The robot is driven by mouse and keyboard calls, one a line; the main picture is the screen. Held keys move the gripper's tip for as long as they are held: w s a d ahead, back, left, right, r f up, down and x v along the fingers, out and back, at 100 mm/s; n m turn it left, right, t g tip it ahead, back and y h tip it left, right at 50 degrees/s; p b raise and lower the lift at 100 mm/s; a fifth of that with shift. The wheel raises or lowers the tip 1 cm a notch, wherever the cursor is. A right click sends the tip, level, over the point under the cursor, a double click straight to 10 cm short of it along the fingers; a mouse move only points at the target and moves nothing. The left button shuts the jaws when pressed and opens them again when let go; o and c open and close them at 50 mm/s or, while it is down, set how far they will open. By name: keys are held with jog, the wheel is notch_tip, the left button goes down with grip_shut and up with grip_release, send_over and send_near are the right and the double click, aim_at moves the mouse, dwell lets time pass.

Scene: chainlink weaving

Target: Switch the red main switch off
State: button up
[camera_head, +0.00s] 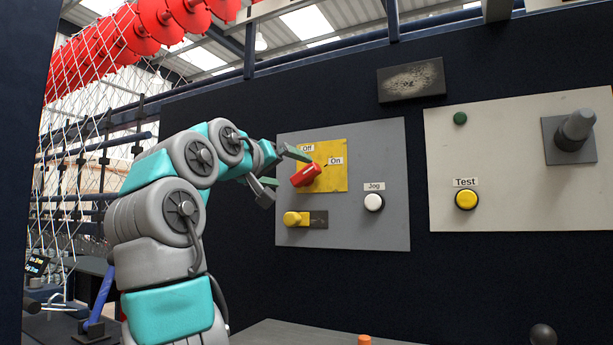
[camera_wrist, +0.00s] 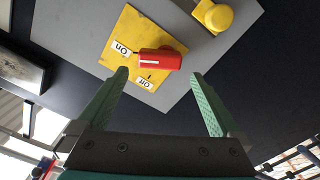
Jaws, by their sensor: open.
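The red main switch (camera_head: 306,175) sits on a yellow plate (camera_head: 336,182) on the grey panel (camera_head: 382,150). Its handle is tilted, with its upper right end close to the "On" label (camera_head: 335,161). The "Off" label (camera_head: 307,148) is above it. In the wrist view the red switch (camera_wrist: 160,58) shows a white line along its handle. My gripper (camera_head: 285,168) is open in front of the switch, to its left in the head view. In the wrist view my gripper's fingers (camera_wrist: 160,76) stand apart with the switch ahead, between and beyond the tips; contact is not seen.
A yellow knob (camera_head: 293,218) sits just below the switch, and a white "Jog" button (camera_head: 374,202) to its right. A second panel (camera_head: 520,204) holds a yellow "Test" button (camera_head: 466,199) and a grey lever (camera_head: 574,130). Wire mesh (camera_head: 80,120) hangs at the left.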

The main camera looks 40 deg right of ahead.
aim_at(303, 175)
jog(key=p+x, duration=0.1)
jog(key=x, duration=0.6)
jog(key=shift+p, duration=0.4)
jog(key=shift+a, duration=0.1)
jog(key=c, duration=1.1)
jog(key=shift+o, duration=0.2)
